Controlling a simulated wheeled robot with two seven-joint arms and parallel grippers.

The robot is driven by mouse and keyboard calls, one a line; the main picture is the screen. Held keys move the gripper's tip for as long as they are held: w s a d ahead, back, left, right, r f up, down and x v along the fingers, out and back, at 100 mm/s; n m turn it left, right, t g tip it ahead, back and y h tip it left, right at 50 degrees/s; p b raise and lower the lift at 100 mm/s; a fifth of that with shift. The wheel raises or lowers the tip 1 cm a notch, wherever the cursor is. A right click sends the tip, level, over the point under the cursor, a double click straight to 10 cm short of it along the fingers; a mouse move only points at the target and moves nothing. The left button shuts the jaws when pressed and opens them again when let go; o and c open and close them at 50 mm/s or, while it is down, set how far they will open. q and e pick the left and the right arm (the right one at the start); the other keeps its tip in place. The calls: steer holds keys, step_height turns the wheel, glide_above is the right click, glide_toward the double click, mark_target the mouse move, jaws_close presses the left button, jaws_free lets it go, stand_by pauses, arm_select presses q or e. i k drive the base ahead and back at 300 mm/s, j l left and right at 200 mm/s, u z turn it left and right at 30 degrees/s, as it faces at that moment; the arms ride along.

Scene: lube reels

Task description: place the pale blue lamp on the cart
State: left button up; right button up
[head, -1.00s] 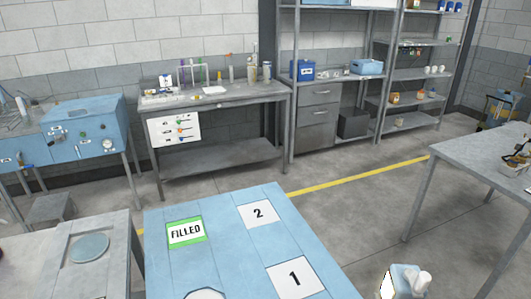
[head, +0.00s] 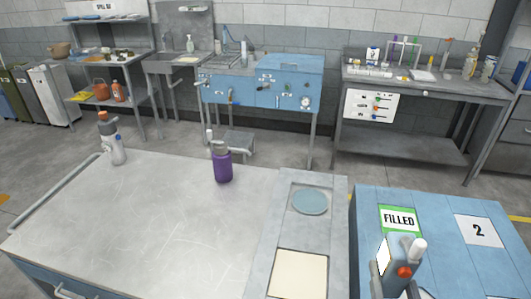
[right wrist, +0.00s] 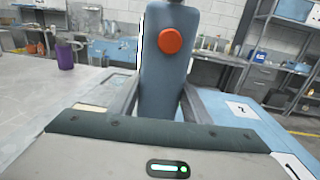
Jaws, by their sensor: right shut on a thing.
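The pale blue lamp (head: 396,254), with an orange-red button and a pale face, is upright in my right gripper (head: 394,284). In the right wrist view the lamp (right wrist: 166,75) stands between the two grey fingers of the gripper (right wrist: 160,98), which are shut on it. In the head view it is in front of the blue table with the FILLED label. The grey-topped cart (head: 150,215), with a push handle at its left, is left of the lamp. My left gripper is not in view.
On the cart stand a purple bottle (head: 222,166) and a grey-white bottle (head: 112,140) with an orange top. The cart's middle and front are clear.

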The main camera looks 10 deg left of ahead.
mark_target(143, 237)
steer(key=i+j, duration=0.1)
steer(key=j, duration=0.3)
steer(key=i+j+u, duration=0.1)
steer(key=j, duration=0.35)
steer(key=i+j, duration=0.1)
steer(key=j, duration=0.3)
steer(key=i+j, duration=0.1)
steer(key=j, duration=0.3)
steer(key=i+j+u, duration=0.1)
steer(key=j, duration=0.3)
